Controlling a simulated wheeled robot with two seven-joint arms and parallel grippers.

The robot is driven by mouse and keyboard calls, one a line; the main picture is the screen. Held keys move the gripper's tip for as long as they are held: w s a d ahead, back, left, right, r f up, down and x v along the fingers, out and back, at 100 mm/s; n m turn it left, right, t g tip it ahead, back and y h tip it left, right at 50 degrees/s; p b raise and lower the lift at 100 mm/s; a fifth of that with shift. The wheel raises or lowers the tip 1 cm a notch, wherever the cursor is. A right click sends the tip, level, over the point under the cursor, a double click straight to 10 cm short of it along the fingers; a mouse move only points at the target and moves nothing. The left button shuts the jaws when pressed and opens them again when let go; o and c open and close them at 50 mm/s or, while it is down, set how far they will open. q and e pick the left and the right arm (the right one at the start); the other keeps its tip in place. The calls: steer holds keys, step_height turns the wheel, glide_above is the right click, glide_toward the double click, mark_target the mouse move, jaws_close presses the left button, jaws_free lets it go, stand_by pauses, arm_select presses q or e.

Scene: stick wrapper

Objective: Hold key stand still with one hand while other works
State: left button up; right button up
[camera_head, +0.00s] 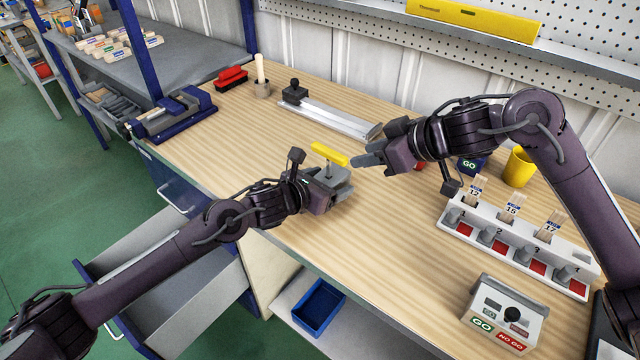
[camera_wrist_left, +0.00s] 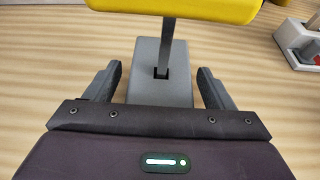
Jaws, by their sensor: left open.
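The key stand is a grey block (camera_head: 338,183) near the middle of the workbench. A key with a yellow bar handle (camera_head: 329,153) stands upright in it on a thin grey shank. In the left wrist view the grey block (camera_wrist_left: 160,85) fills the middle, with the shank in its slot and the yellow handle (camera_wrist_left: 180,8) above. My left gripper (camera_wrist_left: 160,88) is open, with one finger on each side of the block and narrow gaps visible. My right gripper (camera_head: 368,159) is just right of the yellow handle, pointing left, apparently apart from it; its jaw opening is unclear.
A white rack (camera_head: 520,245) with numbered tags and red slots stands at right, near a GO/NO GO box (camera_head: 505,312) and a yellow cup (camera_head: 519,168). A metal rail fixture (camera_head: 330,113) lies behind the stand. A blue vise (camera_head: 175,115) is at far left. The front middle bench is clear.

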arm_select(q)
steer(key=shift+w, duration=0.1)
steer(key=c, duration=1.2)
